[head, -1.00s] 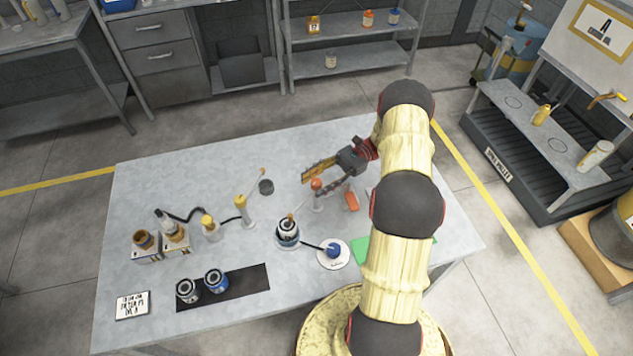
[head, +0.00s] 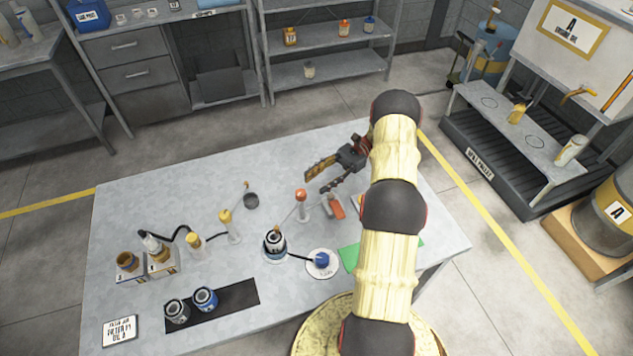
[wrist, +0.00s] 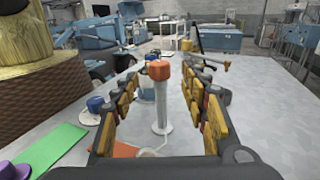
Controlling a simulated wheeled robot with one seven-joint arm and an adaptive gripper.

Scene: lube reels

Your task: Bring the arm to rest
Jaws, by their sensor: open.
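My gripper (head: 326,180) is open and empty above the right half of the grey table (head: 150,205). In the head view it points left, and my yellow and black arm reaches up over the table's right side. An orange-capped white bottle (head: 302,205) stands upright on the table just below and left of the gripper. In the wrist view the orange-capped bottle (wrist: 160,97) appears between the two open fingers, which do not appear to touch it.
A blue-topped item on a white plate (head: 322,263), a dark-topped jar (head: 274,243), a black mat (head: 240,296) with two cans, and several yellow-capped bottles stand left. A green sheet (wrist: 52,150) lies near my base. A shelf (head: 330,70) stands behind.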

